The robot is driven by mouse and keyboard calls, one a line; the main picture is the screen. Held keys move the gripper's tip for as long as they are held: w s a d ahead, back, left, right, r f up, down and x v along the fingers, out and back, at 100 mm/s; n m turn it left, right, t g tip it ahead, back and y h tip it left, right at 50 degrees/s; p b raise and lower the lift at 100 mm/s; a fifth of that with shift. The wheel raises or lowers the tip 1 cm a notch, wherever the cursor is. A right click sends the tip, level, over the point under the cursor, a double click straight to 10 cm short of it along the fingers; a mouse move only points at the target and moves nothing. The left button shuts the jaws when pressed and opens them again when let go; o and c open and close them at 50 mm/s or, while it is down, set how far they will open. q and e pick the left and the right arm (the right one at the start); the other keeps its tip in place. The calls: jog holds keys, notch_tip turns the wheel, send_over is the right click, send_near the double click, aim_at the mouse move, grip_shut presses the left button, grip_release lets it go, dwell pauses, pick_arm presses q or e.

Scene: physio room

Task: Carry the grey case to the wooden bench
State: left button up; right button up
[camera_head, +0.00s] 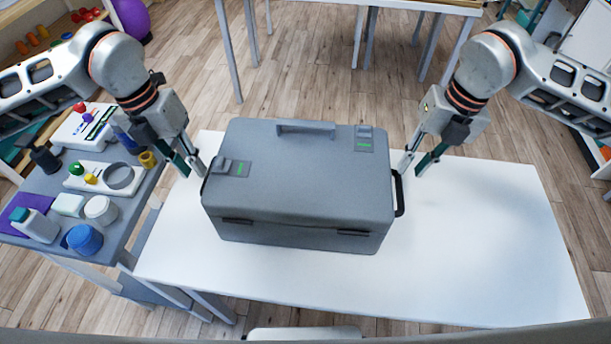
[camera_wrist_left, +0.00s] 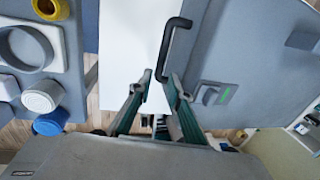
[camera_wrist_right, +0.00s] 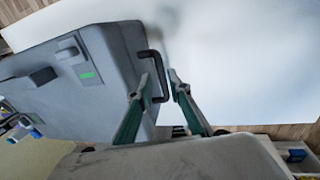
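The grey case (camera_head: 300,180) sits shut and flat on a white table (camera_head: 480,240). It has a top handle, green-marked latches and a black handle on each short side. My left gripper (camera_head: 187,166) is open at the left side; in the left wrist view its fingers (camera_wrist_left: 160,76) are at the end of a black side handle (camera_wrist_left: 177,42). My right gripper (camera_head: 416,164) is open at the right side; in the right wrist view its fingers (camera_wrist_right: 160,76) stand on either side of the other handle (camera_wrist_right: 163,80). A wood-topped piece (camera_head: 430,5), perhaps the bench, is cut off at the top edge.
A grey side table (camera_head: 60,185) with cups, jars and trays stands close on the left. The white table is bare right of the case. Wooden floor (camera_head: 310,70) lies open beyond it. A purple ball (camera_head: 132,18) and shelving are at upper left.

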aim_at(400, 181)
pick_arm(q)
jog(key=shift+r, duration=0.1)
pick_arm(e)
jog(key=shift+r, duration=0.1)
